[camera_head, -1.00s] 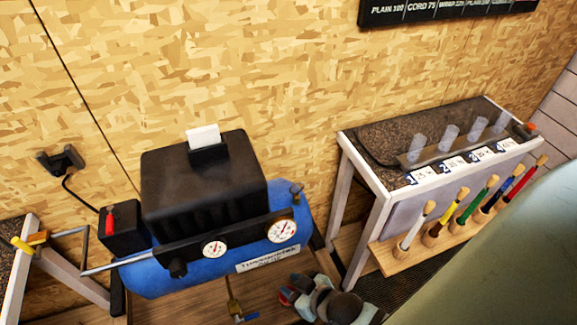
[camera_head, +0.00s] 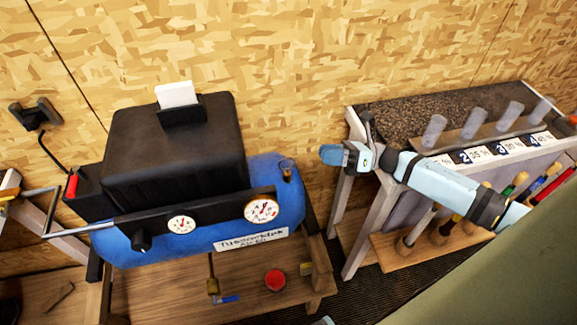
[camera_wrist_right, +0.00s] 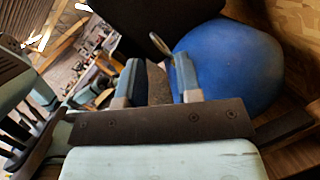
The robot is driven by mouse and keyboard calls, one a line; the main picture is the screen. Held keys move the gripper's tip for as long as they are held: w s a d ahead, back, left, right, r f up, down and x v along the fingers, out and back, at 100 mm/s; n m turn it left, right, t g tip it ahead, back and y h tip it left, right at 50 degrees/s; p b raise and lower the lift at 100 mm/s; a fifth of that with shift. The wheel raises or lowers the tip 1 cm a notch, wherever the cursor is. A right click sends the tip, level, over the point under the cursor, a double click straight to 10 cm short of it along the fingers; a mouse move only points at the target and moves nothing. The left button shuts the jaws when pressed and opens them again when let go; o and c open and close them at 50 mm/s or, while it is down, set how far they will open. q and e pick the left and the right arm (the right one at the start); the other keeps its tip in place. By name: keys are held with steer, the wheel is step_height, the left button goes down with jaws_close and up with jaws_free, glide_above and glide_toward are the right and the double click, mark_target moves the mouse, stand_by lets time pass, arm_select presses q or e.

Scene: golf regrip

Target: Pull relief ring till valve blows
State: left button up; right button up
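The blue compressor tank (camera_head: 215,238) lies on a wooden stand under a black housing. A small brass relief valve (camera_head: 287,170) sits on top of its right end. In the right wrist view a metal ring (camera_wrist_right: 160,44) shows beside the blue tank (camera_wrist_right: 228,65), just beyond the fingertips and roughly between them. My right gripper (camera_head: 332,156) is to the right of the valve, apart from it. In the right wrist view its two fingers (camera_wrist_right: 158,66) are open with nothing between them. My left gripper is not in view.
Two gauges (camera_head: 262,209) are on the tank's front bar. A brass valve with a blue handle (camera_head: 228,299) hangs below. A red knob (camera_head: 275,280) is on the wooden stand. A bench (camera_head: 405,108) with clear cups and a rack of brushes (camera_head: 395,253) stands on the right.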

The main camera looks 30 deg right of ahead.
steer(key=w+a+n+g+p, duration=0.1)
steer(key=a+n, duration=0.1)
steer(key=a+n+g+p, duration=0.1)
steer(key=a+n+g, duration=0.1)
steer(key=a, duration=0.1)
steer(key=w+a+r+n+g, duration=0.1)
steer(key=a+n, duration=0.2)
steer(key=shift+w+a+p, duration=0.2)
steer(key=shift+w+p, duration=0.15)
steer(key=shift+p, duration=0.05)
steer(key=shift+w+a+f, duration=0.15)
steer(key=shift+a, duration=0.45)
